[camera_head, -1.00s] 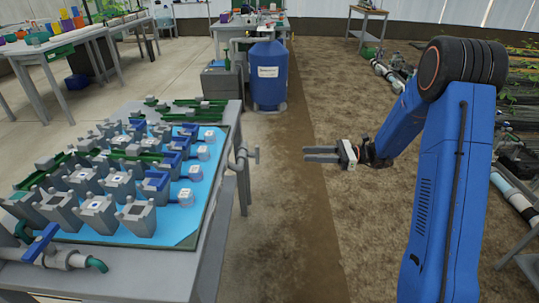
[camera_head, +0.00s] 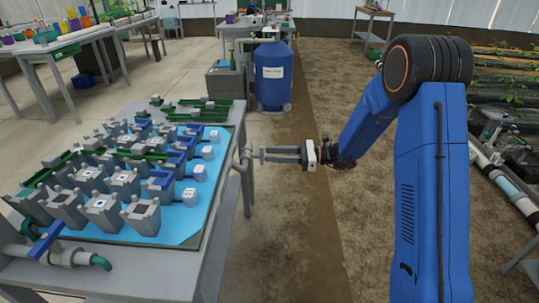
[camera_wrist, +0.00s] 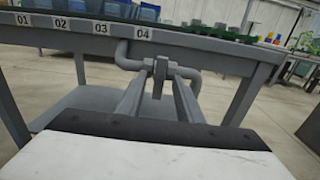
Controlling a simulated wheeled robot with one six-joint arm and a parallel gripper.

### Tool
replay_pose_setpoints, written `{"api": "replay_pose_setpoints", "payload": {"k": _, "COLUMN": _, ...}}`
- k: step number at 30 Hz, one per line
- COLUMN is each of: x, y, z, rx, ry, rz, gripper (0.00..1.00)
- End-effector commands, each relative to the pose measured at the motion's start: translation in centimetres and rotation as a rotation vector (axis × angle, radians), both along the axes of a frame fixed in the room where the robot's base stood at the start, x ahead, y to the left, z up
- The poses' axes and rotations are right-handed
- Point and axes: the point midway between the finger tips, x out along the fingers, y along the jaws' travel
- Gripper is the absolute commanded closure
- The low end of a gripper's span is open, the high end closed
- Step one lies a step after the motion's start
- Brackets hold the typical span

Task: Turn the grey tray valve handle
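The grey tray valve handle (camera_wrist: 159,78) is a short upright grey bar on a grey elbow pipe (camera_wrist: 128,57) at the side of the tray table. In the head view the handle (camera_head: 262,156) stands out from the table's right edge. My gripper (camera_head: 272,155) reaches it from the right, level, with its fingertips at the bar. In the wrist view my gripper (camera_wrist: 162,85) is open, one finger on each side of the handle. Gaps show beside the bar; I cannot tell whether either finger touches it.
The grey table (camera_head: 150,275) carries a blue tray (camera_head: 195,232) with several grey and green fittings. A blue-handled valve (camera_head: 48,240) sits at its near left. A blue tank (camera_head: 273,85) stands farther back. The soil strip right of the table is clear.

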Motion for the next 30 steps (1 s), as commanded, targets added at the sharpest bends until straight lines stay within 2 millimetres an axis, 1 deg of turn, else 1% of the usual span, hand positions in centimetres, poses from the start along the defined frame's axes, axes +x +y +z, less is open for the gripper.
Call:
{"api": "replay_pose_setpoints", "payload": {"k": 1, "x": 0.0, "y": 0.6, "z": 0.0, "rx": 0.001, "ry": 0.0, "rz": 0.001, "gripper": 0.67}}
{"api": "replay_pose_setpoints", "payload": {"k": 6, "x": 0.0, "y": 1.6, "z": 0.0, "rx": 0.001, "ry": 0.0, "rz": 0.001, "gripper": 0.67}}
{"api": "replay_pose_setpoints", "payload": {"k": 15, "x": 0.1, "y": 1.8, "z": 0.0, "rx": 0.001, "ry": 0.0, "rz": 0.0, "gripper": 0.67}}
{"api": "replay_pose_setpoints", "payload": {"k": 16, "x": 0.1, "y": 1.8, "z": 0.0, "rx": 0.001, "ry": 0.0, "rz": 0.0, "gripper": 0.7}}
{"api": "replay_pose_setpoints", "payload": {"k": 17, "x": 0.1, "y": 1.8, "z": 0.0, "rx": 0.001, "ry": 0.0, "rz": 0.0, "gripper": 0.77}}
{"api": "replay_pose_setpoints", "payload": {"k": 18, "x": 0.1, "y": 1.8, "z": 0.0, "rx": 0.001, "ry": 0.0, "rz": 0.0, "gripper": 0.86}}
{"api": "replay_pose_setpoints", "payload": {"k": 20, "x": 0.1, "y": 1.8, "z": 0.0, "rx": 0.0, "ry": 0.0, "rz": 0.0, "gripper": 1.0}}
{"api": "replay_pose_setpoints", "payload": {"k": 30, "x": 0.0, "y": 1.8, "z": 0.0, "rx": -0.001, "ry": -0.024, "rz": 0.0, "gripper": 1.0}}
